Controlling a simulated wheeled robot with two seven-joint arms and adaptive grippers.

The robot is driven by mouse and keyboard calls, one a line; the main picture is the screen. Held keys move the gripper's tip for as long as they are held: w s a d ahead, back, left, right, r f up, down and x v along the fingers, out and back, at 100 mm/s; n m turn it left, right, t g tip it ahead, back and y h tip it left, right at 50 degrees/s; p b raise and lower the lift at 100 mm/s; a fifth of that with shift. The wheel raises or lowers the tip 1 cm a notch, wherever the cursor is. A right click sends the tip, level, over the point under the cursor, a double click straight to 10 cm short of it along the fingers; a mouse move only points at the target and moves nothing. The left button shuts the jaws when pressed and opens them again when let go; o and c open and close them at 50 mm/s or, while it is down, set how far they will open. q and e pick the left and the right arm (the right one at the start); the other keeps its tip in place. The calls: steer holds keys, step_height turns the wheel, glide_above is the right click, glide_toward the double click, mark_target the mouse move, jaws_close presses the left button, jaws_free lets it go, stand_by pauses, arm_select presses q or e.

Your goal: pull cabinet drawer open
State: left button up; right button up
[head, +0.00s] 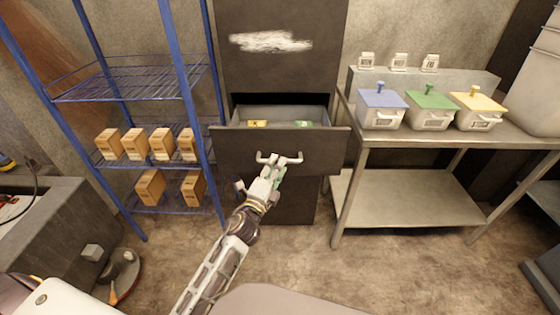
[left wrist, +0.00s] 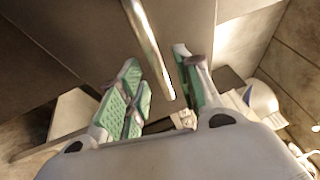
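The dark cabinet drawer (head: 235,152) is pulled out from the dark cabinet (head: 284,75), and its inside shows from above. A yellow item (head: 257,123) and a green item (head: 303,124) lie in it. The pale bar handle (head: 279,159) is on the drawer front. My left gripper (head: 274,174) is just below and in front of the handle. In the left wrist view the handle (left wrist: 148,45) runs down toward the space between the green-padded fingers, which stand apart. Contact with the handle cannot be told. My right gripper is in neither view.
A blue wire shelf (head: 140,85) with several small boxes stands left of the cabinet. A metal table (head: 440,137) with lidded containers (head: 382,108) stands close on the right. A dark bench (head: 60,225) is at the left. The floor before the drawer is clear.

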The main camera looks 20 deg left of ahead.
arm_select(q)
steer(key=shift+x, duration=1.4)
jaws_close()
